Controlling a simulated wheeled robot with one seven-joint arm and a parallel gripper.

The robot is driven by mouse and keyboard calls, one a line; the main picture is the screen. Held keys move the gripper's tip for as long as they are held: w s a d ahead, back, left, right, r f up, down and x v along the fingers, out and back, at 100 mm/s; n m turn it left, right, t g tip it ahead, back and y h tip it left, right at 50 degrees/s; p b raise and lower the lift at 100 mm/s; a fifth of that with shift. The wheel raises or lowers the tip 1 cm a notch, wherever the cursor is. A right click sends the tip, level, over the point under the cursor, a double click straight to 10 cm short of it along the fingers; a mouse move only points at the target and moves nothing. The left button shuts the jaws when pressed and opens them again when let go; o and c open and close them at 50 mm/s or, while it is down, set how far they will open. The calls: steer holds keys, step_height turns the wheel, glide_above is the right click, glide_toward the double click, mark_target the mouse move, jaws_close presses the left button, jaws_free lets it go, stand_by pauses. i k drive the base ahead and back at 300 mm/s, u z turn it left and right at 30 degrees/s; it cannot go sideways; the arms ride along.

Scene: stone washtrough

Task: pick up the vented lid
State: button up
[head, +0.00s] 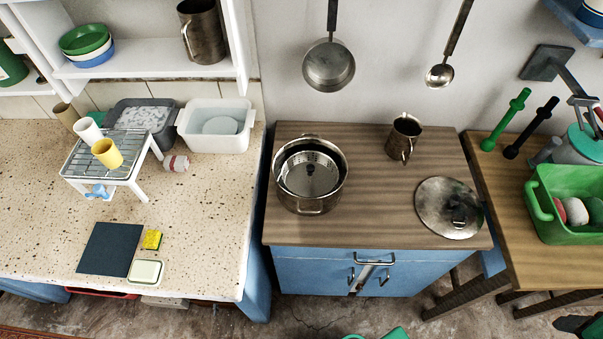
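A round metal lid (436,196) with a dark knob lies flat near the right front corner of the wooden top. Its surface is mottled, and I cannot make out vent holes in it. A metal pot (311,205) stands on the left of the same top. In its mouth sits a round metal piece (300,178) with small holes near its rim and a dark knob in the middle. I cannot tell for certain which of the two is the vented lid. My gripper is not in view.
A metal jug (404,138) stands behind the lid. A pan (329,68) and a ladle (439,76) hang on the wall above. A green basin (547,213) stands to the right. The wooden top (385,215) is clear between pot and lid.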

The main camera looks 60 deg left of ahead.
mark_target(438, 201)
steer(key=u, duration=2.3)
steer(key=i, duration=0.45)
steer(key=u, duration=2.1)
steer(key=k, duration=0.55)
steer(key=z, duration=0.95)
